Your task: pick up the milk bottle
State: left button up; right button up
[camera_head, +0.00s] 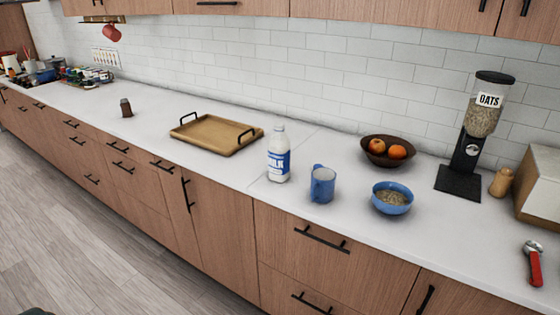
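The milk bottle (278,156) is white with a blue label and a white cap. It stands upright on the white countertop (240,174), near the middle of the view. A blue mug (323,185) stands just to its right, apart from it. A wooden tray (215,136) with black handles lies to its left and a little behind. Neither of my grippers shows in the head view, so I cannot see whether they are open or shut.
A blue bowl of oats (391,198), a brown fruit bowl (374,157) and an oats dispenser (477,143) stand to the right. A small dark shaker (126,107) stands at left. Upper cabinets (233,7) hang above. The counter's front edge beside the bottle is clear.

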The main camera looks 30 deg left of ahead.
aim_at(279, 145)
jog(key=i+j, duration=0.1)
jog(key=i, duration=0.4)
jog(key=i+j, duration=0.1)
jog(key=i, duration=0.4)
jog(key=u, duration=1.65)
